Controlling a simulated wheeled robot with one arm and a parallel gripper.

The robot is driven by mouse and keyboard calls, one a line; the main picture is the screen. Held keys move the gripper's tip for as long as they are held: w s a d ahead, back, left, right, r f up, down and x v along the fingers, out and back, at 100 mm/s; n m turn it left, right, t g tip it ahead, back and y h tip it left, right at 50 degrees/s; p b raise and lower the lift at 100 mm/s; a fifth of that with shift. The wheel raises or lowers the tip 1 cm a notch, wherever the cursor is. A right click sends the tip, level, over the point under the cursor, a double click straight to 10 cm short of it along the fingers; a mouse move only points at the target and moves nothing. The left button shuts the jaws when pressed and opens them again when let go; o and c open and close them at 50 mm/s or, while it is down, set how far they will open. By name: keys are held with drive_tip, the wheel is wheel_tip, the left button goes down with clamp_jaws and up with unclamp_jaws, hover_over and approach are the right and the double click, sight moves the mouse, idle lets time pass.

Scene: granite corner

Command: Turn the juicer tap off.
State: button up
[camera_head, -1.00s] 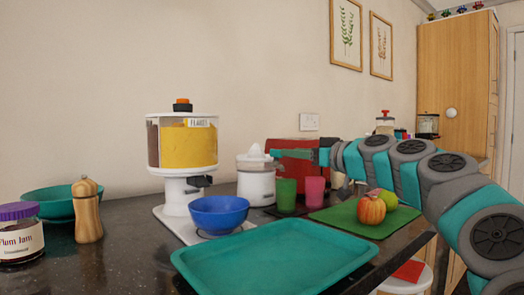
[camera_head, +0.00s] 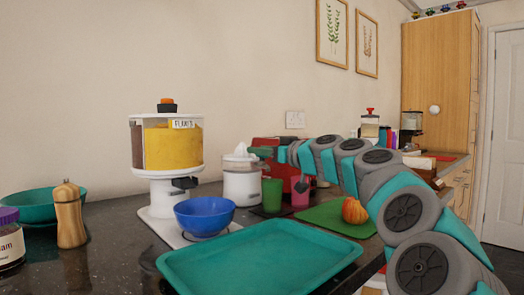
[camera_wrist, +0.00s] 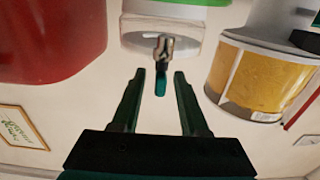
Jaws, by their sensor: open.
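The white juicer (camera_head: 241,182) stands on the counter behind the blue bowl, with a ridged cone on top. In the wrist view, which is upside down, the juicer body (camera_wrist: 150,22) is at the top centre. Its metal tap (camera_wrist: 163,47) has a teal lever (camera_wrist: 160,84) that shows between my fingertips. My gripper (camera_wrist: 160,75) is open, one finger on each side of the lever in the picture; I cannot tell whether either touches it. In the head view my gripper (camera_head: 262,152) is by the juicer's upper right side; the tap cannot be made out there.
A cereal dispenser (camera_head: 168,148) and blue bowl (camera_head: 204,215) stand left of the juicer. A green cup (camera_head: 272,195) and pink cup (camera_head: 300,198) are close on its right, before a red appliance (camera_wrist: 50,35). A teal tray (camera_head: 260,262) lies in front.

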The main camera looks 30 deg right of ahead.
clamp_jaws()
drive_tip(key=shift+f+m+h+b, duration=0.1)
drive_tip(key=shift+m+h+b, duration=0.3)
drive_tip(key=shift+h, duration=0.6)
drive_tip(key=shift+m+h, duration=0.9)
drive_tip(key=shift+h, duration=0.2)
drive_tip(key=shift+d+m+g+h+p, duration=0.1)
drive_tip(key=shift+m+g+h+p, duration=0.5)
drive_tip(key=shift+m+h, duration=0.9)
drive_tip(key=shift+m+g+h+p, duration=0.4)
drive_tip(key=shift+m+h+p, duration=0.45)
drive_tip(key=shift+h, duration=1.25)
drive_tip(key=shift+m+g+h, duration=0.3)
drive_tip(key=shift+m+h, duration=0.05)
drive_tip(key=shift+h, duration=0.05)
drive_tip(key=shift+m+g+h, duration=0.6)
drive_tip(key=shift+m+h, duration=0.1)
drive_tip(key=shift+h, duration=0.2)
drive_tip(key=shift+m+g+h, duration=0.6)
drive_tip(key=shift+h, duration=0.1)
